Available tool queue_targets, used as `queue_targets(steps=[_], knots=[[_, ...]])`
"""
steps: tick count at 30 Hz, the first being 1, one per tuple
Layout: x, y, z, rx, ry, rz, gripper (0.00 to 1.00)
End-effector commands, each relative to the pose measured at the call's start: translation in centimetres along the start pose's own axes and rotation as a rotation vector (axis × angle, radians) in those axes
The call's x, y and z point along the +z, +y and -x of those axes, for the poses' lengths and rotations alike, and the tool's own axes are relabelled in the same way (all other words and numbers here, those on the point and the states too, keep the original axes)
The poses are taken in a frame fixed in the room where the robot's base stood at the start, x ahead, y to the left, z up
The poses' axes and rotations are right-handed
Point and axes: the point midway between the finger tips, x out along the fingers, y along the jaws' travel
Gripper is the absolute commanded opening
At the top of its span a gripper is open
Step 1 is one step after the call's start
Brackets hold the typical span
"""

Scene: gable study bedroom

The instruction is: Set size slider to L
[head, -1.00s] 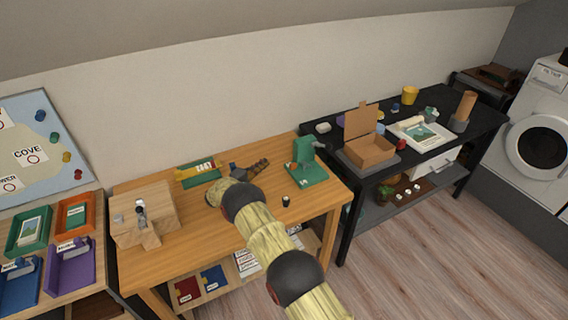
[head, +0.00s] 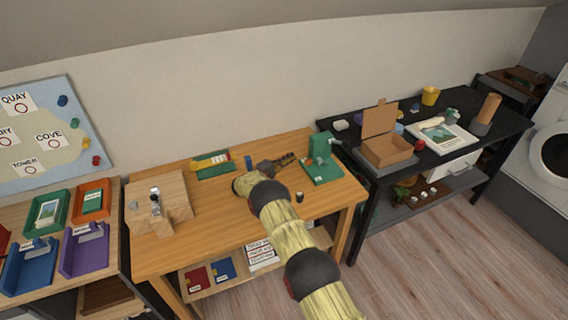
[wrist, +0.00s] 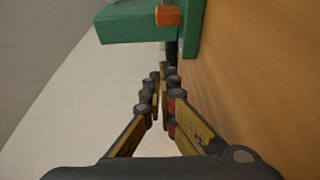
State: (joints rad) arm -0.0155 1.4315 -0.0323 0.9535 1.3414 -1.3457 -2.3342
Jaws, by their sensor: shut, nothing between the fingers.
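A green stand with an upright block (head: 321,148) is on the right part of the wooden table. In the wrist view, a green body (wrist: 135,27) with an orange piece (wrist: 168,16) lies ahead of my fingers; it appears to be this stand. My gripper (wrist: 160,80) is shut and empty, a little short of the green body and apart from it. In the head view my gripper (head: 284,161) is low over the table, pointing right towards the stand. I cannot make out a size slider or an L mark.
A green board with a yellow strip (head: 213,164) lies at the table's back. A wooden block stand (head: 172,198) is on the left, and a small dark cup (head: 299,197) near the front. A black table (head: 376,174) stands to the right.

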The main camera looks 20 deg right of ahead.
Motion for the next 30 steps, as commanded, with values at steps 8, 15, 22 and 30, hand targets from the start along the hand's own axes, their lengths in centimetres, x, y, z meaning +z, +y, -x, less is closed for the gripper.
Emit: queue_targets(steps=[8, 15, 22, 30], knots=[[0.1, -0.2, -4.5, 0.001, -0.001, -0.002, 0.00], [2.0, 0.1, -3.5, -0.001, 0.001, 0.002, 0.00], [3.5, 0.0, -3.0, 0.000, 0.001, 0.000, 0.00], [3.8, 0.0, -2.8, 0.000, 0.001, 0.000, 0.00]])
